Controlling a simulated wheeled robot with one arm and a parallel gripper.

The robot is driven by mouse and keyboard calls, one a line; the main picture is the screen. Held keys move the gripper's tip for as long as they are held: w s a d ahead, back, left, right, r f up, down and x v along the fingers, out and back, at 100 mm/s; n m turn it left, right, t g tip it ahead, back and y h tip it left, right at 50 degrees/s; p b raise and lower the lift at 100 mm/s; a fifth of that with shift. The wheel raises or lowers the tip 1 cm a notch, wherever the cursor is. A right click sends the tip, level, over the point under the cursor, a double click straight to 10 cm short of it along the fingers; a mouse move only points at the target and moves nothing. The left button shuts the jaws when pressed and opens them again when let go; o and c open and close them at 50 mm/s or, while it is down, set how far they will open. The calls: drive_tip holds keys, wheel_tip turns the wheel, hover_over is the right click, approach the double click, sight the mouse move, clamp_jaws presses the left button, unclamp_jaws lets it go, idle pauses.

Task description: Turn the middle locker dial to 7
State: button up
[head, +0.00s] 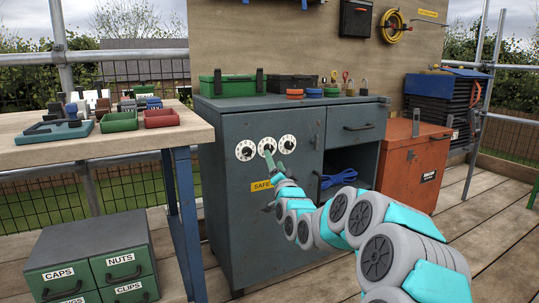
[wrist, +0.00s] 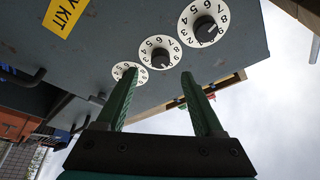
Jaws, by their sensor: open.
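The grey-blue locker (head: 235,200) has three white dials with black knobs in a row on its front. The middle dial (head: 267,142) is partly covered by my gripper (head: 269,157) in the head view. In the wrist view the middle dial (wrist: 147,47) lies just beyond and between my fingertips (wrist: 158,77). My green fingers are open, apart, with nothing between them. They appear just short of the knob; I cannot tell whether they touch it. The number at the knob's mark is too small to read surely. The outer dials (head: 245,150) (head: 288,144) are uncovered.
A yellow label (head: 262,185) is below the dials. An open shelf with blue cord (head: 338,178) is right of the dials. A workbench (head: 100,140) stands left, an orange cabinet (head: 412,165) right.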

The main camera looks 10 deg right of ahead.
sight(270, 150)
drive_tip(key=shift+x, duration=2.9)
clamp_jaws()
